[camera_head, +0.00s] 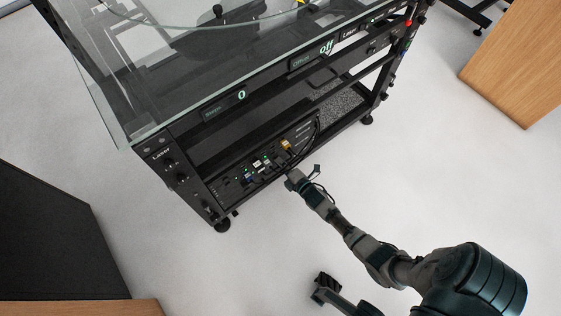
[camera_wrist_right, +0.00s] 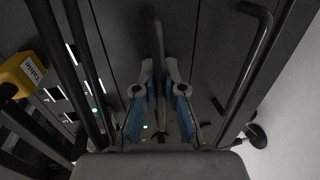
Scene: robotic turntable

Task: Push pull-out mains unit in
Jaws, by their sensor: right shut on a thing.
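The turntable rig's lower shelf holds a dark unit (camera_head: 235,182) with small lit green indicators and plugged cables; I take it for the mains unit. My right gripper (camera_head: 292,180) reaches its front from the lower right. In the right wrist view, my right gripper (camera_wrist_right: 160,100) has its blue-padded fingers shut on a dark bar handle (camera_wrist_right: 155,35) that runs between them. How far the unit is pulled out is hard to tell. A dark part, apparently my left gripper (camera_head: 325,287), shows at the bottom; its finger opening is unclear.
A second bar handle (camera_wrist_right: 249,65) stands right of the held one. A yellow labelled plug (camera_wrist_right: 22,75) and dark cables are at left. The glass-topped frame (camera_head: 130,138) overhangs the shelf. A black cabinet (camera_head: 55,235) stands left, with open pale floor (camera_head: 190,265) beside it.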

